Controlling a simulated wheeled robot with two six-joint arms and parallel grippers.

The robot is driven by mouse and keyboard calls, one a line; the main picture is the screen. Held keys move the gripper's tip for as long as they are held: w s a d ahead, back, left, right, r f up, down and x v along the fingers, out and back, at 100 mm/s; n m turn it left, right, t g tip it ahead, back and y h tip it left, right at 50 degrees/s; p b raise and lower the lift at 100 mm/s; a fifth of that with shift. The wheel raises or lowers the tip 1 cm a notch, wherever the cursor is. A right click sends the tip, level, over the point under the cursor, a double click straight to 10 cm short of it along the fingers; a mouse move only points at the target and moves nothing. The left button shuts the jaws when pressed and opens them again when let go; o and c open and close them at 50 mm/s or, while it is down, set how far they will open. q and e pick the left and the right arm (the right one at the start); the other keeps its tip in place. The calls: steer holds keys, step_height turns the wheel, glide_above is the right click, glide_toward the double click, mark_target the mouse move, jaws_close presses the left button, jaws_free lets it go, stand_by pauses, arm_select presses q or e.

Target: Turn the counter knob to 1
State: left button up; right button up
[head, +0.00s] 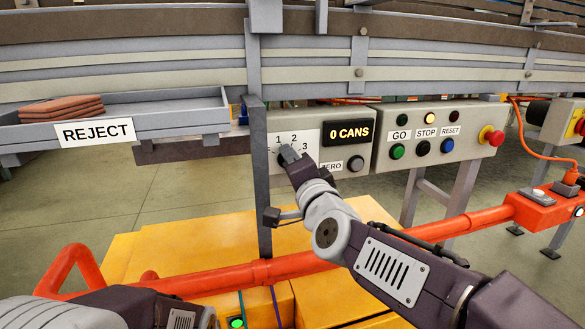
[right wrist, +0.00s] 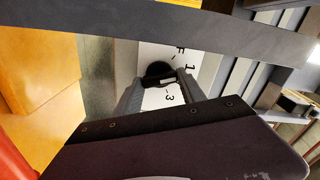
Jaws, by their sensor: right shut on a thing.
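The counter box (head: 307,143) is a grey panel with a dial marked 1, 2 and 3, and a display (head: 348,133) reading "0 CANS". My right gripper (head: 287,153) reaches the dial from below and covers most of the knob in the head view. In the right wrist view the black round knob (right wrist: 157,71) sits between the fingers of my right gripper (right wrist: 159,84), which is shut on it. An F, a 1 and a 3 show around the knob. I cannot tell which mark the knob points to. My left gripper is out of view; only its arm shows at lower left.
A ZERO button (head: 356,163) is beside the dial. A panel (head: 437,138) with GO, STOP and RESET buttons and a red stop knob (head: 492,135) stands to the right. A grey post (head: 260,190) is close left of my right gripper. A REJECT tray (head: 180,118) is further left.

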stand_by(0.5)
steer(key=o, duration=1.4)
steer(key=shift+c, duration=0.2)
steer(key=p+v, duration=0.4)
steer(key=v, duration=0.5)
